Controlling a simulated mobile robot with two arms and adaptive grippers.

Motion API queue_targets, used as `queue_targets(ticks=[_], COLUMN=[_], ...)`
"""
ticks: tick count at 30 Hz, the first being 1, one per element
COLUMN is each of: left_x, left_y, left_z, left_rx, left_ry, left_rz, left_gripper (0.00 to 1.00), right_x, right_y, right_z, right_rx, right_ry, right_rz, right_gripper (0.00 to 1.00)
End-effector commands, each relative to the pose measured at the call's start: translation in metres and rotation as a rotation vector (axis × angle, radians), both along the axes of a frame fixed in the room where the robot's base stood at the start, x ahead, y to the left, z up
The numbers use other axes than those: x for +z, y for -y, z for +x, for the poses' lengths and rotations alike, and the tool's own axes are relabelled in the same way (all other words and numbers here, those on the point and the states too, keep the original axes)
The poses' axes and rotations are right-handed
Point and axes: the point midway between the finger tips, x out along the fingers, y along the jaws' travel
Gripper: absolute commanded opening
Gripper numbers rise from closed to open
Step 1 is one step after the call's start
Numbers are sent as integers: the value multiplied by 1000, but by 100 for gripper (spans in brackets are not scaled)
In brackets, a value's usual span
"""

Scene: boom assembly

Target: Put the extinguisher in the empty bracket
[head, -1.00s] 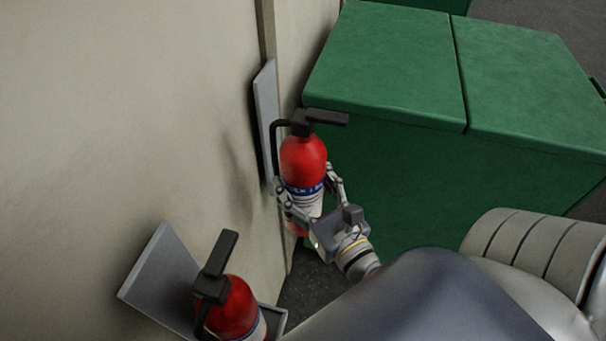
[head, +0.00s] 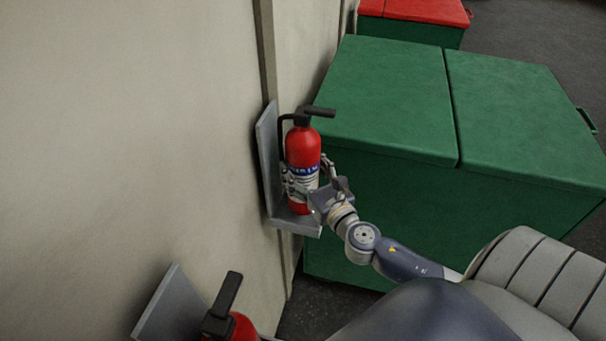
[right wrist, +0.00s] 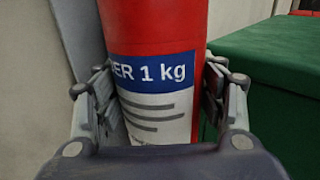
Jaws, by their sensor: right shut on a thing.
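A red fire extinguisher (head: 303,150) with a black handle and a blue and white label stands upright at the far bracket. This bracket has a grey back plate (head: 266,150) against the wall and a shelf (head: 300,228) at its foot. The extinguisher is over the shelf, close in front of the plate; whether its bottom touches the shelf I cannot tell. My right gripper (head: 309,180) is shut around its body at the label. The right wrist view shows the fingers (right wrist: 160,88) on both sides of the label. My left gripper is out of view.
A nearer bracket (head: 172,308) holds another red extinguisher (head: 238,329), cut off by the bottom edge. A large green bin (head: 390,95) stands right of the far bracket, with a red-lidded bin (head: 425,10) behind. The beige wall (head: 110,130) runs along the left.

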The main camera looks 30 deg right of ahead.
Motion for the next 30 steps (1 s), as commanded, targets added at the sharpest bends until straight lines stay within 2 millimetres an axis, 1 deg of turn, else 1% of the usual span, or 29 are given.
queue_targets(ticks=[1, 2, 9, 12, 25, 26, 27, 28, 30], left_x=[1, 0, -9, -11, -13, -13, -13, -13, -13], left_y=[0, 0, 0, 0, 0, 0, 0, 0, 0], left_z=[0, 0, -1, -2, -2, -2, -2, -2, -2], left_rx=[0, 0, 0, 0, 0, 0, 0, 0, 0], left_ry=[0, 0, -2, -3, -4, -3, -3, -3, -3], left_rz=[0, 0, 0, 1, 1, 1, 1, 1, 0], left_gripper=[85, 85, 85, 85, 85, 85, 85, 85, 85], right_x=[7, 6, -19, -26, -30, -37, -37, -37, -37], right_y=[1, 1, 1, 1, 1, 0, 0, 0, 0], right_z=[3, 3, 3, 3, 2, 1, 1, 1, 1], right_rx=[0, 0, -2, -1, -1, 1, 1, 1, 1], right_ry=[15, 14, 12, 13, 13, -1, -1, -1, -1], right_rz=[-3, -2, -1, -2, -2, 1, 1, 1, 1], right_gripper=[0, 0, 0, 0, 0, 69, 78, 84, 84])
